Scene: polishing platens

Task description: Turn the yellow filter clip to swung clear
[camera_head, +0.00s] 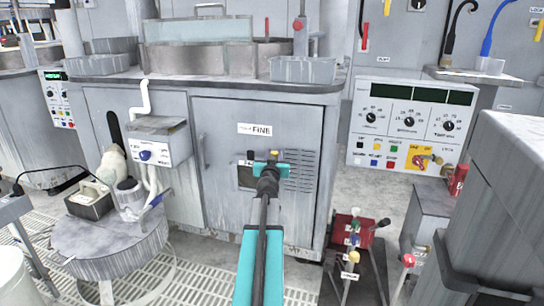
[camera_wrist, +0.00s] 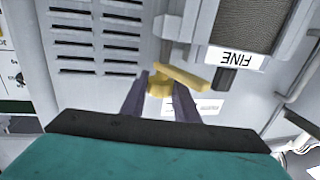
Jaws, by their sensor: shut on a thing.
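The yellow filter clip (camera_wrist: 183,76) shows in the wrist view as a round hub with a flat bar slanting to the right and slightly down. My gripper (camera_wrist: 166,90) has its two dark fingers on either side of the hub and is shut on the clip. In the head view only a small yellow bit of the clip (camera_head: 274,153) shows above my gripper (camera_head: 268,166), at the grey cabinet front. A dark grey mesh panel (camera_wrist: 247,22) with a FINE label (camera_wrist: 238,58) lies right of the clip in the wrist view. The bar's tip points toward the label's lower left.
The cabinet (camera_head: 225,120) has louvre slots (camera_wrist: 98,40) beside the clip. A control box with a blue knob (camera_head: 146,155) and a round stool (camera_head: 110,240) stand left. A red block with levers (camera_head: 355,228) and a large grey case (camera_head: 500,200) stand right.

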